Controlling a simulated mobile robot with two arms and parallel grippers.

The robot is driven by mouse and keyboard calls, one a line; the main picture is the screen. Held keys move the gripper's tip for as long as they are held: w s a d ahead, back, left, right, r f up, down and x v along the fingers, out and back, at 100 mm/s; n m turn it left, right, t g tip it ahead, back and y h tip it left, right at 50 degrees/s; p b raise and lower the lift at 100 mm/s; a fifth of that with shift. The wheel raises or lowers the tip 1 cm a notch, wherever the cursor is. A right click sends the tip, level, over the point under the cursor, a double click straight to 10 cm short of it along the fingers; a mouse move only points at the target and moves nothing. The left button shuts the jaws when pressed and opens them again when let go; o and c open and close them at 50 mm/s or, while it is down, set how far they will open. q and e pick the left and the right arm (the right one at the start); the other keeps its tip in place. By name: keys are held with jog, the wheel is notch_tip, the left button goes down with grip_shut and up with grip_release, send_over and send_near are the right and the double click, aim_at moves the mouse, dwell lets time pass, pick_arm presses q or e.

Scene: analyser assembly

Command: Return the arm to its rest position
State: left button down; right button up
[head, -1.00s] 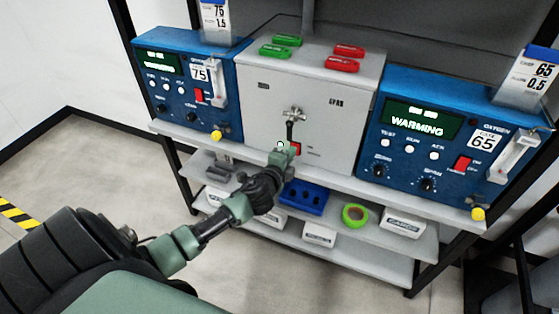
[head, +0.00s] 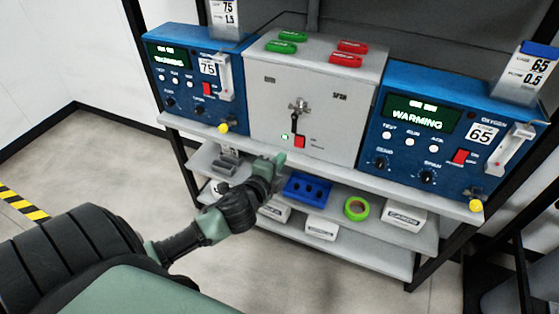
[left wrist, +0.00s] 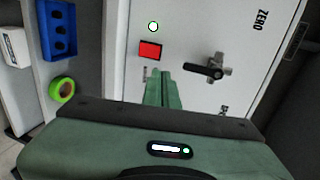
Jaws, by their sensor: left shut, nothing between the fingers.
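My left gripper (head: 279,160) is shut and empty. In the head view it is in front of the shelf edge, below the grey cabinet (head: 270,95), apart from it. In the left wrist view its green fingers (left wrist: 163,90) are together, pointing toward the cabinet front. The cabinet has a valve handle (head: 297,108) with a black lever, a red switch (head: 299,141) and a lit green-white lamp (head: 285,136). The handle also shows in the left wrist view (left wrist: 212,68). My right gripper is not in view.
Blue analysers stand left (head: 190,85) and right (head: 440,130) of the cabinet; both displays are lit, the right reading WARMING. Green and red tags lie on the cabinet top. The lower shelf holds a blue block (head: 307,187), green tape (head: 356,208) and white boxes (head: 404,218). Open floor lies left.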

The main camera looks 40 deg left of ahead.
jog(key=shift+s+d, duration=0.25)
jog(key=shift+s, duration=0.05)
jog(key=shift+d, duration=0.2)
pick_arm(q)
jog(key=s+f+n+g, duration=0.25)
jog(key=s+f, duration=0.25)
jog(key=f, duration=0.6)
jog(key=s+d+f+n+g+h, duration=0.1)
jog(key=s+f+n+g, duration=0.3)
jog(key=f, duration=0.8)
jog(key=s+f+g, duration=0.1)
jog(key=s+f, duration=0.5)
jog(key=f, duration=0.5)
jog(key=s+d+f+n+g, duration=0.2)
jog(key=s+d+f, duration=0.2)
jog(key=s, duration=0.5)
jog(key=s+d+f+n+g+h, duration=0.1)
jog(key=s+d+f+n+g, duration=0.1)
jog(key=s+d+f, duration=0.2)
jog(key=s+d+f+n+g+h, duration=0.1)
jog(key=s+d+f, duration=0.3)
jog(key=s+f, duration=0.5)
jog(key=s+n+g, duration=0.1)
jog(key=s, duration=0.6)
jog(key=shift+s, duration=0.25)
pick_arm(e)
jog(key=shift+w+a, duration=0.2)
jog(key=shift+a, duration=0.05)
